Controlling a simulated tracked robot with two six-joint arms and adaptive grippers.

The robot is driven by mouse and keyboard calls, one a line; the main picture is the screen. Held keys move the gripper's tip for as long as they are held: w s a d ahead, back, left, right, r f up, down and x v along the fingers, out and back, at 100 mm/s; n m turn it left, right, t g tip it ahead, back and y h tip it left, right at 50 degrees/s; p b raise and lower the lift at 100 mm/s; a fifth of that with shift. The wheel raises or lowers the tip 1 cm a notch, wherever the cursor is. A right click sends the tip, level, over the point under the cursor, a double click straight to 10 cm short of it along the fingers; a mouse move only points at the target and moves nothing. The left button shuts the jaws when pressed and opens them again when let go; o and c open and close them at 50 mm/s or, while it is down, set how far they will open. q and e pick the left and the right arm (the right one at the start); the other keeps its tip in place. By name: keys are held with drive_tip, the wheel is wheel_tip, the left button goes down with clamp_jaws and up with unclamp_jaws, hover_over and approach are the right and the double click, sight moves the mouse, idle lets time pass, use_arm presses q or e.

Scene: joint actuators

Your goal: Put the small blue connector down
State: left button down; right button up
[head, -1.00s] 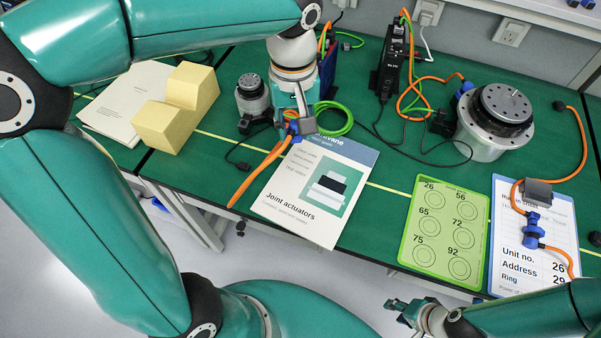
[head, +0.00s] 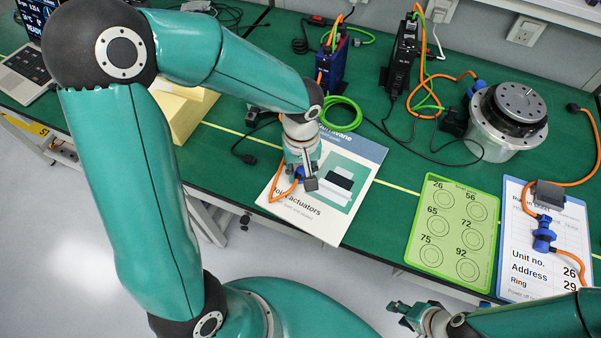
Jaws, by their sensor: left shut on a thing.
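My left gripper (head: 302,176) reaches down over the "Joint actuators" booklet (head: 345,205) and is shut on the small blue connector (head: 298,173). An orange cable (head: 277,190) trails from the connector, and a small grey block (head: 310,184) shows beside it. The fingers hide part of the connector, and I cannot tell whether it touches the booklet. My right gripper (head: 402,311) is low in the view, in front of the table edge and away from the connector. Its fingers are too small to read as open or shut.
A green card with numbered circles (head: 456,268) and a white sheet (head: 515,270) bearing another blue connector (head: 543,238) lie to the right. A round actuator (head: 508,118) stands behind them. A coiled green cable (head: 341,113) lies behind the booklet. Yellow blocks (head: 190,112) are partly behind my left arm.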

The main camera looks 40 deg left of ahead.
sight(301, 171)
use_arm(q)
drive_tip(key=shift+f, duration=0.8)
drive_tip(key=shift+f, duration=0.15)
drive_tip(key=c, duration=0.8)
unclamp_jaws()
drive_tip(key=shift+r, duration=0.2)
drive_tip(key=shift+r, duration=0.2)
wheel_tip(301, 171, up, 12)
drive_tip(key=shift+f+p, duration=0.15)
drive_tip(key=shift+p, duration=0.45)
